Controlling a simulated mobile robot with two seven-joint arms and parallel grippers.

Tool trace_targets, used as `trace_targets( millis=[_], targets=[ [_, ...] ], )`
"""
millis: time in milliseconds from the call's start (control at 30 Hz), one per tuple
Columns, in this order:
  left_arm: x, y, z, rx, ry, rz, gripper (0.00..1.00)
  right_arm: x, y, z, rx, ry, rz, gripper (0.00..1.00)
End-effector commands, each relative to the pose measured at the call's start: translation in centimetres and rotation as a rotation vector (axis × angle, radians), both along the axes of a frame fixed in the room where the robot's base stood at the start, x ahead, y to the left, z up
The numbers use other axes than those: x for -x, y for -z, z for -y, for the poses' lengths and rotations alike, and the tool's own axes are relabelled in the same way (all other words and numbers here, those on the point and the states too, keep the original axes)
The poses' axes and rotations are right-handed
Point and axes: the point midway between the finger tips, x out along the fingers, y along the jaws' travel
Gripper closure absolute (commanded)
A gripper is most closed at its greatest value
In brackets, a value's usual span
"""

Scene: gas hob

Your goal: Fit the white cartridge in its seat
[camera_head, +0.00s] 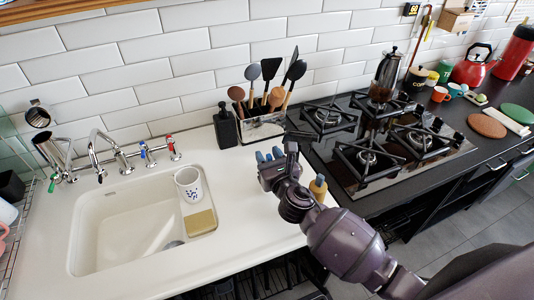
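I cannot pick out a white cartridge or its seat for certain. A white cylinder with dark blue spots (188,184) stands upright at the right side of the sink; it looks like a cup. My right gripper (269,156) is over the white counter, right of the sink and apart from the spotted cylinder. Its blue fingertips point to the back left. Whether they are parted or closed, or hold anything, is too small to tell. My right arm hides part of the counter's front edge. My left gripper is not in view.
The sink (90,240) has chrome taps (122,158) behind it and a yellowish sponge (201,222) at its right. A black bottle (225,128) and a utensil holder (262,127) stand by the wall. The gas hob (345,135) and a red kettle (471,70) are at right.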

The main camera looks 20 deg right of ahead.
Motion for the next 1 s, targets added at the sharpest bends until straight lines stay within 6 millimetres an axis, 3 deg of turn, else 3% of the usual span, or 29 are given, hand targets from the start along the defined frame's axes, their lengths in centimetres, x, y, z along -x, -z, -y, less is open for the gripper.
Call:
trace_targets(
  millis=[500, 700, 1000],
  targets=[
    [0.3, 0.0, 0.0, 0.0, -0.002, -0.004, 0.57, 9.0, 0.1, 0.3, -0.001, 0.0, -0.002, 0.6],
    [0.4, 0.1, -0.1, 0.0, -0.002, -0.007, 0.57, 10.5, 0.0, 0.3, 0.0, 0.0, 0.0, 0.6],
    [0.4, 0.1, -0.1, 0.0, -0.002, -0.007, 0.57, 10.8, 0.0, 0.4, 0.0, 0.0, 0.0, 0.6]
  ],
)
